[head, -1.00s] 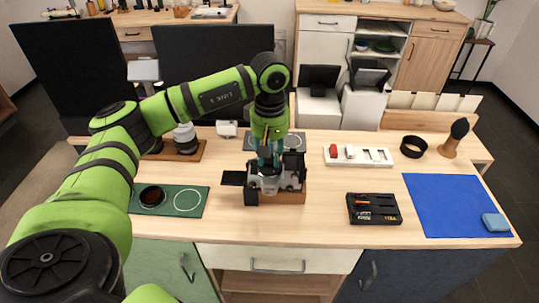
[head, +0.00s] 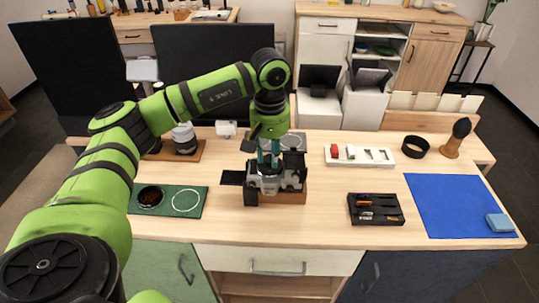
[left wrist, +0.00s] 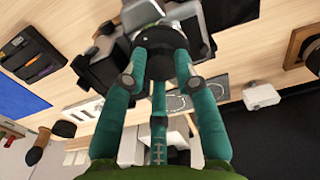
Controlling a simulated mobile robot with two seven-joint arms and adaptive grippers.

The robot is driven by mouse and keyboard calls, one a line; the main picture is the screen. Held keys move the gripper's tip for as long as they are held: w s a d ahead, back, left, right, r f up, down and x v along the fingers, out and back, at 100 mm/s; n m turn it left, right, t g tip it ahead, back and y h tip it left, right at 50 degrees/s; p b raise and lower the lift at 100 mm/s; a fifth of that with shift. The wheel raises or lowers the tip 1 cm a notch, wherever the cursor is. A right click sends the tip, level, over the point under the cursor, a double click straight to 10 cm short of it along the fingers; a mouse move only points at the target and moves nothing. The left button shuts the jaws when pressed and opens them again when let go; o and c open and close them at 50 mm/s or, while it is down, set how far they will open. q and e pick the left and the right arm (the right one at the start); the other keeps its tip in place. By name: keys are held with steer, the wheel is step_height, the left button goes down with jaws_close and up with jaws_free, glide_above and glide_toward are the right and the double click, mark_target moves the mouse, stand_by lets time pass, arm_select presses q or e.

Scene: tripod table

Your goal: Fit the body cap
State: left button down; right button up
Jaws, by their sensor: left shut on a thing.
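A grey and black camera body (head: 270,184) sits on a wooden block (head: 294,198) at the middle of the table. My left gripper (head: 268,163) points down right over the camera, its teal fingers close to the camera's top. In the left wrist view, the fingers (left wrist: 160,68) are closed around a dark round cap (left wrist: 160,62), with the camera (left wrist: 100,68) just beyond it. I cannot tell whether the cap touches the camera. A green mat (head: 168,212) at the left has a dark round piece (head: 150,196) in one circle; its other circle is empty. My right gripper is not in view.
A lens (head: 184,138) stands on a wooden board behind the mat. A white tray (head: 345,162), black ring (head: 415,147), brush blower (head: 455,138), black tool tray (head: 375,209) and blue cloth (head: 450,205) lie to the right. The table's front strip is clear.

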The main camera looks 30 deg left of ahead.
arm_select(q)
steer(key=shift+s+f, duration=0.15)
steer(key=shift+f, duration=0.15)
steer(key=shift+f+m+b, duration=0.1)
steer(key=shift+m+b, duration=0.25)
steer(key=shift+m, duration=0.55)
steer(key=c, duration=0.9)
jaws_free()
steer(key=shift+o, duration=0.5)
steer(key=shift+r, duration=0.2)
steer(key=shift+o, duration=0.8)
steer(key=shift+r, duration=0.1)
steer(key=shift+w, duration=0.2)
